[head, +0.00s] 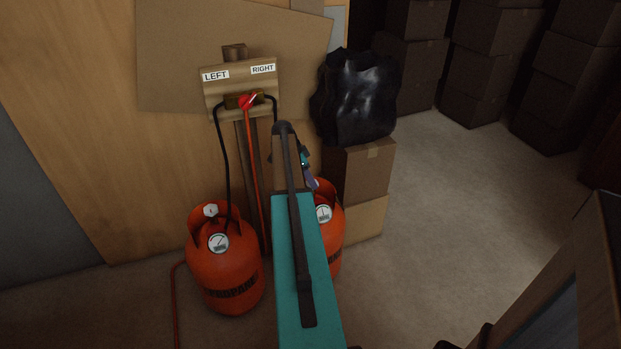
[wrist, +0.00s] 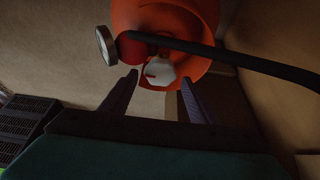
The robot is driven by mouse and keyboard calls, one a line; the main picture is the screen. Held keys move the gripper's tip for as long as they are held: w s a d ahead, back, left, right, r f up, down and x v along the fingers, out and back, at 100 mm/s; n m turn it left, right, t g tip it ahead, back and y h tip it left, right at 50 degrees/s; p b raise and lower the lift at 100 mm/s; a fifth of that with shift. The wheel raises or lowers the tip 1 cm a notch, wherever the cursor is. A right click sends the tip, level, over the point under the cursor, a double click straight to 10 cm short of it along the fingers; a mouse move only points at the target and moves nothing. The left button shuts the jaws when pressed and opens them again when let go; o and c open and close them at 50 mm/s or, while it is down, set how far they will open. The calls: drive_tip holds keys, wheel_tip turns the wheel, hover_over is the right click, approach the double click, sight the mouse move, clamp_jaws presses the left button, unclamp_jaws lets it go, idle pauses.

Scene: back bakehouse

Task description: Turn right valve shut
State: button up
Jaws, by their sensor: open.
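The right orange gas cylinder (head: 331,238) stands behind my arm in the head view, which hides its left side and its valve. Its gauge (head: 323,213) shows just right of my arm. In the wrist view the cylinder (wrist: 200,18) is at the top, with a white valve knob (wrist: 160,71) bearing a red mark. The gauge (wrist: 105,45) is left of the knob. My gripper (wrist: 159,82) is open, its fingers to either side of the knob and apart from it in the picture. In the head view my gripper (head: 311,178) is above the right cylinder, partly hidden.
The left cylinder (head: 225,270) stands to the left, with its own white knob (head: 210,211). A black hose (wrist: 240,62) crosses beside the right knob. A board (head: 225,76) marked LEFT and RIGHT holds a red lever (head: 246,101).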

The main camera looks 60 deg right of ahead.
drive_tip(key=v, duration=1.2)
drive_tip(key=shift+r, duration=0.15)
drive_tip(key=shift+s, duration=0.2)
